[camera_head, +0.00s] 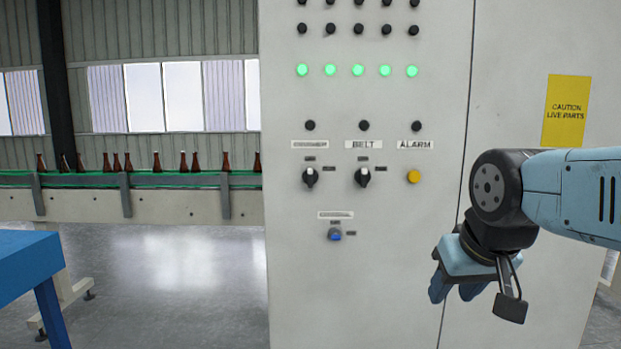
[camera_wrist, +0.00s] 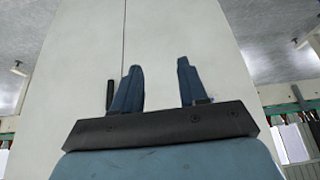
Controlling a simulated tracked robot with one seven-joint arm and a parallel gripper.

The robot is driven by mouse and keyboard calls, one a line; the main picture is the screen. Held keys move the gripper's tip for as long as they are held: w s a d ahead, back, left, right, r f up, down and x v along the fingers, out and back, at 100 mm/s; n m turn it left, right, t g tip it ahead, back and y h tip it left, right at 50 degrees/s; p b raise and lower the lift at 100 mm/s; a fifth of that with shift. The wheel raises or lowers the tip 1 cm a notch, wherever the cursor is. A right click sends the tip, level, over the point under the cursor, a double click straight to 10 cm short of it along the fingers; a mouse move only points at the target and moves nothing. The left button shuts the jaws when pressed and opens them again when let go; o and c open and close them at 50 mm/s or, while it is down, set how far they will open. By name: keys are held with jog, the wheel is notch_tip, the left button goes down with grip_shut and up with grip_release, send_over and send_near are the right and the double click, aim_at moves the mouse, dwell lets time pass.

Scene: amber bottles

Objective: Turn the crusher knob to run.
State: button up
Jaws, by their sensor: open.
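The crusher knob (camera_head: 310,177) is a black rotary knob on the grey control cabinet (camera_head: 400,280), under a label too blurred to read clearly. A matching black knob (camera_head: 363,177) sits to its right under the BELT label (camera_head: 364,145). My gripper (camera_head: 457,292) is at the lower right in the head view, well right of and below the knobs, apart from them. In the wrist view my gripper (camera_wrist: 157,85) shows two blue fingers spread apart with nothing between them.
A yellow button (camera_head: 413,176) sits under the ALARM label. A blue-tipped switch (camera_head: 335,234) is lower on the panel. Green lamps (camera_head: 358,70) are lit above. A yellow caution sign (camera_head: 566,110) is at right. A conveyor with amber bottles (camera_head: 225,162) and a blue table (camera_head: 30,262) are left.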

aim_at(314, 180)
jog(key=shift+w, duration=0.2)
